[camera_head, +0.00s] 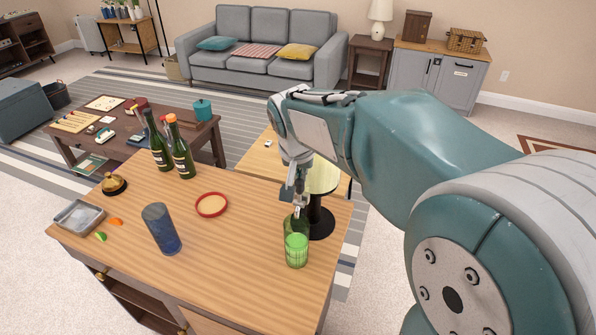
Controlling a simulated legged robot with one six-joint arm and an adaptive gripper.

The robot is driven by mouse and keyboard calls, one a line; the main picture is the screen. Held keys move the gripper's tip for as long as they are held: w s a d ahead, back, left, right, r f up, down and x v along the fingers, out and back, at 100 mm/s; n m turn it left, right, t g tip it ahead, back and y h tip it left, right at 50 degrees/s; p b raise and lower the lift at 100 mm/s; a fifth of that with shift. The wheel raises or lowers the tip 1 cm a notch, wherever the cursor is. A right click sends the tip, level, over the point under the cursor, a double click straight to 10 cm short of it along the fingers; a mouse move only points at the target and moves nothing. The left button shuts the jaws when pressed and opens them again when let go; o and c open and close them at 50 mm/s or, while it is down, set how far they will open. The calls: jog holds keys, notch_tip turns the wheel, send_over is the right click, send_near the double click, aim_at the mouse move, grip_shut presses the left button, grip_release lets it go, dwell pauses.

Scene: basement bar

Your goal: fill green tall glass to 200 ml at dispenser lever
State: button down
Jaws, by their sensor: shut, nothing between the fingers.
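A green tall glass (296,250) stands upright on the wooden counter near its right edge, with bright green showing in its lower part. I cannot read its level in ml. Just behind it is what looks like the dispenser (321,224), with a dark stand and round base and a pale yellow-green upper part. My gripper (299,211) is shut and empty, pointing down just above the glass's rim, in front of the dispenser. Its lever is not distinguishable, and my gripper and arm cover part of the dispenser. I cannot tell whether my fingers touch it.
On the counter (245,255) are a blue tall glass (162,229), a red-rimmed round dish (211,205), two dark bottles (180,152), a brass bell (114,184), a grey tray (79,216) and small fruit wedges. The counter's front middle is clear. A low table (84,152) stands behind.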

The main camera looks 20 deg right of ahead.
jog(key=shift+d, duration=0.15)
jog(key=shift+s+a+t, duration=0.15)
jog(key=shift+a+t, duration=0.15)
jog(key=shift+s+a+r+t+h, duration=0.1)
jog(key=shift+s+t+h, duration=0.2)
jog(key=shift+h, duration=0.1)
jog(key=shift+s+a+t+h, duration=0.3)
jog(key=shift+s+t+h, duration=0.1)
jog(key=shift+t, duration=0.3)
jog(key=shift+s+a+f, duration=0.15)
jog(key=shift+s+a, duration=0.3)
jog(key=shift+s, duration=0.15)
jog(key=shift+s+a+f, duration=0.15)
jog(key=shift+s+a, duration=0.3)
jog(key=shift+s, duration=0.15)
jog(key=shift+s+f, duration=0.1)
jog(key=shift+f, duration=0.05)
